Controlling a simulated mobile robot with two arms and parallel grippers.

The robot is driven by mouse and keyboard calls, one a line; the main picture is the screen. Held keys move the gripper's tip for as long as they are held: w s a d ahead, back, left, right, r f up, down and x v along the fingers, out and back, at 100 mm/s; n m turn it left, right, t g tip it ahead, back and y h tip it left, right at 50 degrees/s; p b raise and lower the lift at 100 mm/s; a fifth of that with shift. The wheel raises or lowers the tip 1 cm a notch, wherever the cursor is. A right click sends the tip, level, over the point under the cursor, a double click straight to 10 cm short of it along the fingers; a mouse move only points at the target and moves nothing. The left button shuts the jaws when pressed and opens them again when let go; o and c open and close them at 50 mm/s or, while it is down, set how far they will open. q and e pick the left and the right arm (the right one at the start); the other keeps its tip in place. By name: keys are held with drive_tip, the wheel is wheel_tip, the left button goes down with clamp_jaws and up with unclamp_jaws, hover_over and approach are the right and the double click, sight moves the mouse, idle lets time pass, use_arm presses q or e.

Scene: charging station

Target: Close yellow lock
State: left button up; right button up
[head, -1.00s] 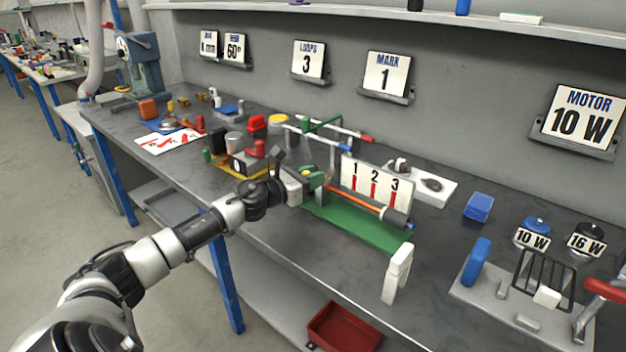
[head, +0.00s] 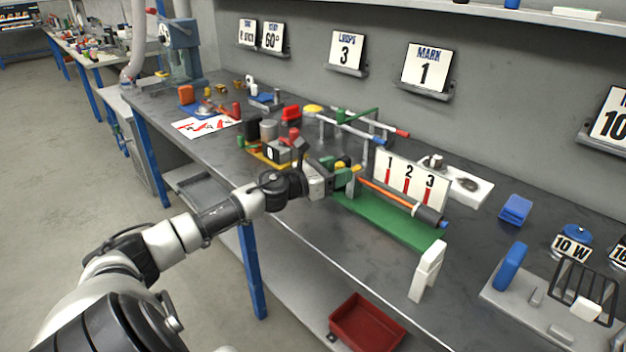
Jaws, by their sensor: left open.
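A green fixture (head: 395,221) stands on the bench, with a 1-2-3 marked board (head: 409,183) and an orange rod (head: 385,192) along it. A small yellow part (head: 340,165), which may be the yellow lock, shows at the fixture's left end, by a green block. My left gripper (head: 332,179) is open at this left end, close beside the green and yellow parts. Whether it touches them, and whether the lock is open, I cannot tell. The fingertips are partly hidden among these parts. My right gripper is out of view.
Left of the gripper stands a block device with a red knob (head: 294,134) on a yellow base. A green-handled frame (head: 355,122) stands behind. A white bracket (head: 427,271) stands at the bench's front edge. A red bin (head: 367,322) is below.

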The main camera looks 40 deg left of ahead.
use_arm(q)
drive_tip(key=v, duration=0.8)
drive_tip(key=shift+b, duration=0.45)
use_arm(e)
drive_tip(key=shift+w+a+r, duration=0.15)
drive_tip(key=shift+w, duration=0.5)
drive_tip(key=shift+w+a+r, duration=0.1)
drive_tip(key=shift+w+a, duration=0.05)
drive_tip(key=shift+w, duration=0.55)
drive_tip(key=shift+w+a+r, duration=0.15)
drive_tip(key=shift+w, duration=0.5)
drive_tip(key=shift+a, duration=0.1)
